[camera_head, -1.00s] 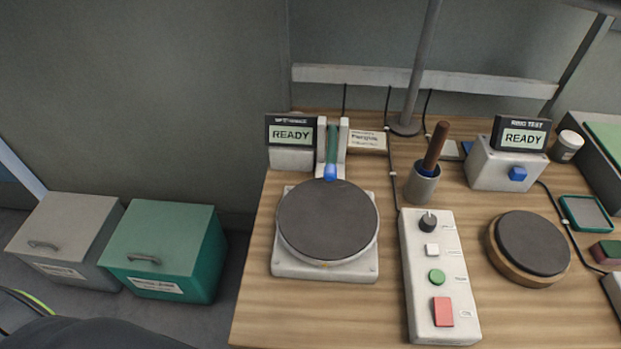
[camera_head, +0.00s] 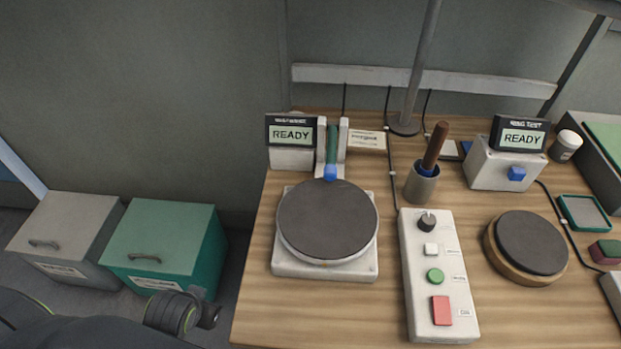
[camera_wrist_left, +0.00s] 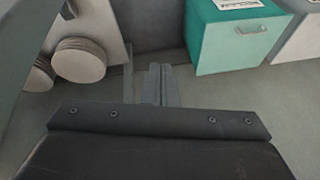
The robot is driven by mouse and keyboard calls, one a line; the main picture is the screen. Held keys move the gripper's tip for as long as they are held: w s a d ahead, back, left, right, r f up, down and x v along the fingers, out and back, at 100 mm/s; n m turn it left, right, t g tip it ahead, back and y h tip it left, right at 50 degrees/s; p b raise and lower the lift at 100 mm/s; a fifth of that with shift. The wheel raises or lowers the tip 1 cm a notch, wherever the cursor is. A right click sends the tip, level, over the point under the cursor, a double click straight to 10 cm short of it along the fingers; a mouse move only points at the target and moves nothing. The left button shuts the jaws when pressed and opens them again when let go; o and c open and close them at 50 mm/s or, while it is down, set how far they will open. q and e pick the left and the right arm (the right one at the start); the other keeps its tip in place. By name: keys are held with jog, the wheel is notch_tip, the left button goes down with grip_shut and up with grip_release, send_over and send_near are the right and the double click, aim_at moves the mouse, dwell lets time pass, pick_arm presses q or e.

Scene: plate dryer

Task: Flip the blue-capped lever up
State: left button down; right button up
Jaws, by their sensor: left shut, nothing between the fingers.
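The lever (camera_head: 332,145) has a green shaft and a blue cap (camera_head: 330,173). It sits between two white posts behind the dark round plate (camera_head: 327,218) of the plate dryer, with its capped end toward the plate's back edge. My left arm shows at the bottom left of the head view, low in front of the bins and well apart from the lever. In the left wrist view my left gripper (camera_wrist_left: 158,85) is shut and empty, above the floor. My right gripper is not in view.
A READY display (camera_head: 291,134) stands left of the lever. A control box (camera_head: 438,290) with buttons and a knob is right of the plate. A cup (camera_head: 421,184) holds a brown-handled tool. A green bin (camera_head: 165,247) and a grey bin (camera_head: 67,235) stand left of the table.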

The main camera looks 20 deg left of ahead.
pick_arm(q)
jog(key=w+a+r+m+t, duration=0.2)
jog(key=w+r+m+t, duration=1.3)
jog(key=w+r, duration=0.85)
jog(key=w+d+r+m+h, duration=0.1)
jog(key=d+r+m+h, duration=0.65)
jog(key=m+h, duration=0.75)
jog(key=s+d+f+m+g+h, duration=0.1)
jog(key=f+m+g, duration=0.2)
jog(key=m+g, duration=0.4)
jog(key=s+d+f+m+g+h, duration=0.1)
jog(key=f+m+g, duration=0.3)
jog(key=m+g, duration=0.4)
jog(key=d+m, duration=0.1)
jog(key=m, duration=0.6)
jog(key=shift+d+g, duration=0.15)
jog(key=shift+g, duration=0.15)
jog(key=shift+d, duration=0.15)
